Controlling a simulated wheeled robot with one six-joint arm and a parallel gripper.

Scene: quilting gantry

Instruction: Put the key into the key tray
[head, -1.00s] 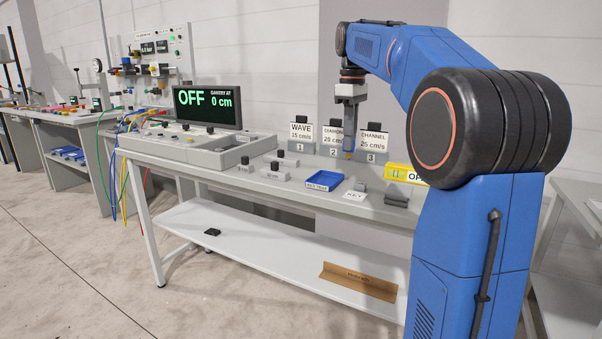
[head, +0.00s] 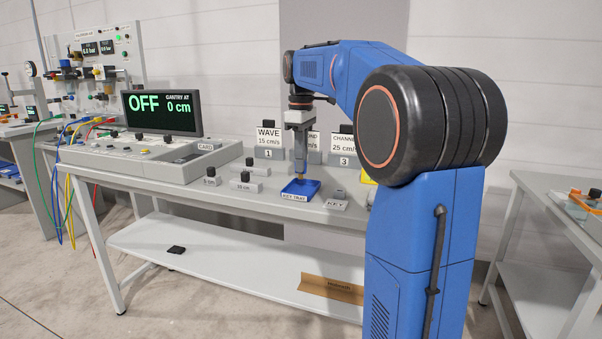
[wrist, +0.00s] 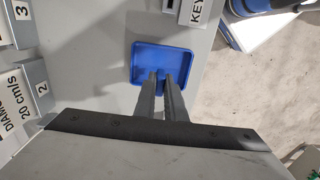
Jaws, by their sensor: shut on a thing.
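The blue key tray (head: 313,189) sits on the bench top with its label at the front. It also shows in the wrist view (wrist: 182,67), where its visible floor looks empty. My gripper (head: 300,174) points straight down over the tray, its fingers close together. A small brass-coloured tip, apparently the key (head: 300,178), shows at the fingertips, just above or inside the tray; I cannot tell whether it touches the floor. In the wrist view the fingers (wrist: 162,76) overlap the tray, and the key cannot be made out between them.
A grey block labelled KEY (head: 335,204) stands right of the tray. Pattern stands, including WAVE (head: 268,140), line the back. Small black-topped blocks (head: 245,184) stand left of the tray. The control console (head: 190,160) and OFF display (head: 162,113) are further left.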

